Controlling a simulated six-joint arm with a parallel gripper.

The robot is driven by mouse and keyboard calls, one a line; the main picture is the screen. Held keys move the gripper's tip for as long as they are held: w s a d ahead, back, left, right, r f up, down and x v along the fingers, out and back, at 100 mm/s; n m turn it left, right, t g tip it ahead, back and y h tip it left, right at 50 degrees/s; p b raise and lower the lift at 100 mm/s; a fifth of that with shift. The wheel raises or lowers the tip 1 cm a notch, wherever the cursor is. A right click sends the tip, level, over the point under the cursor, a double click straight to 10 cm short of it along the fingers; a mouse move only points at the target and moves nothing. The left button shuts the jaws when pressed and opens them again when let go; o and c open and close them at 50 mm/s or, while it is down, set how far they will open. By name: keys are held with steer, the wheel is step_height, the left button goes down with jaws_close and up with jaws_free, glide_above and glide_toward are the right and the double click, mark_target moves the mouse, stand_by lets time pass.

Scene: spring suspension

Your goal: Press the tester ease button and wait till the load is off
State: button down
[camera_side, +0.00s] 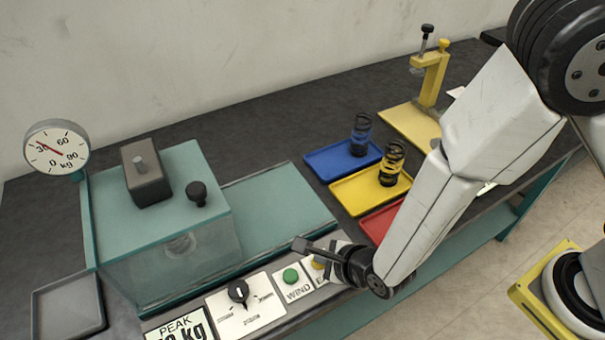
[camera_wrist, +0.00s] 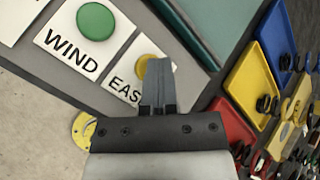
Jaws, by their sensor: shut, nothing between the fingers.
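The yellow ease button (camera_side: 318,263) sits on a white plate on the tester's front panel, right of the green WIND button (camera_side: 291,275). In the wrist view the ease button (camera_wrist: 143,66) is partly hidden by my gripper (camera_wrist: 160,66), whose shut, empty fingers overlap its right side. In the side view my gripper (camera_side: 300,244) is low over the panel by the ease button; I cannot tell whether it touches. The tester (camera_side: 165,205) is teal with a clear front, and a coil shows dimly inside. The dial gauge (camera_side: 57,147) has its red needle near 30 kg.
A black selector knob (camera_side: 238,291) and a PEAK display (camera_side: 181,329) are left of the buttons. Blue (camera_side: 330,162), yellow (camera_side: 352,198) and red (camera_side: 378,222) trays lie to the right; springs stand on the blue and yellow ones. A yellow clamp stand (camera_side: 430,80) is behind.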

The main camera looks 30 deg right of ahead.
steer(key=shift+r, duration=3.45)
steer(key=shift+d, duration=0.1)
steer(key=s+d+r+n+g+h, duration=0.1)
steer(key=d+r+n+g, duration=0.1)
steer(key=d+n, duration=1)
steer(key=s+d+r+n+g+h, duration=0.1)
steer(key=s+d+r+n+g, duration=0.1)
steer(key=d+n, duration=1)
steer(key=shift+d+r+n+g, duration=0.3)
steer(key=shift+d+r+g, duration=0.35)
steer(key=shift+d+g, duration=0.4)
